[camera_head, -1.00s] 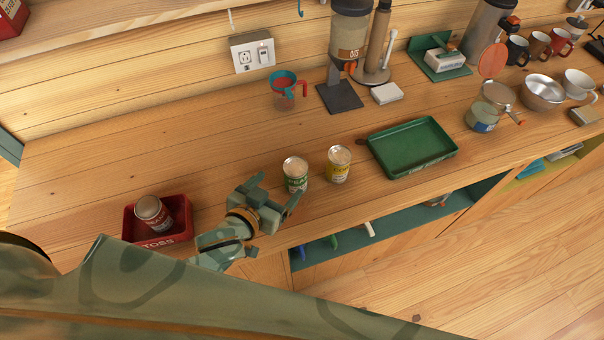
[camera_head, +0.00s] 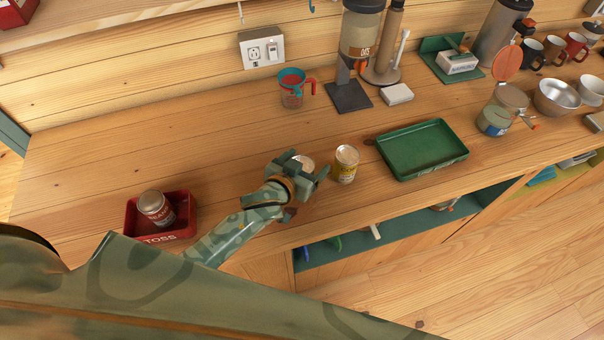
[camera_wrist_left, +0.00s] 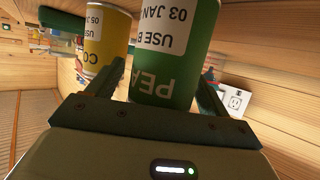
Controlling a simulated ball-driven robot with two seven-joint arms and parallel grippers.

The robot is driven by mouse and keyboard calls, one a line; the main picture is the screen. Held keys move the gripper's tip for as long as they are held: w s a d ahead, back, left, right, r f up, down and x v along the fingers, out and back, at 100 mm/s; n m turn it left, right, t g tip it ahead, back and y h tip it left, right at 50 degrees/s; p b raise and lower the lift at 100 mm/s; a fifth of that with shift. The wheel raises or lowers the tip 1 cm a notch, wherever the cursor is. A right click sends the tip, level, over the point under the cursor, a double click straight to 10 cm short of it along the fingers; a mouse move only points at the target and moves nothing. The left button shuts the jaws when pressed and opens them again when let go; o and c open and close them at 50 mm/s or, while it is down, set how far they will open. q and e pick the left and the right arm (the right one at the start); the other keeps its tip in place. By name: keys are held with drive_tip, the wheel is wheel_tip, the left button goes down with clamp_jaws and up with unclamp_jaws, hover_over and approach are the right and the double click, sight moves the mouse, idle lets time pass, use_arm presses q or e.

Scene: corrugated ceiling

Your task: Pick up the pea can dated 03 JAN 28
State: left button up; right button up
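The green pea can (camera_wrist_left: 165,72) stands upright in the left wrist view, its label upside down there. It reads "PEA" and "03 JAN"; the year is cut off. In the head view only its pale top (camera_head: 306,163) shows behind my left gripper (camera_head: 306,174). My left gripper, also in the left wrist view (camera_wrist_left: 160,82), is open, with one finger on each side of the pea can. Firm contact does not show. The yellow can (camera_head: 345,164) stands just right of it; its label (camera_wrist_left: 97,25) begins "CO" and "05 J". My right gripper is not in view.
A red tray marked TOSS (camera_head: 183,230) holds a dark red can (camera_head: 155,207) at left. An empty green tray (camera_head: 452,160) lies right of the yellow can. The counter's front edge is close to my left arm.

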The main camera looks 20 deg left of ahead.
use_arm(q)
drive_tip(key=c, duration=1)
drive_tip(key=shift+c, duration=1)
drive_tip(key=shift+r, duration=0.15)
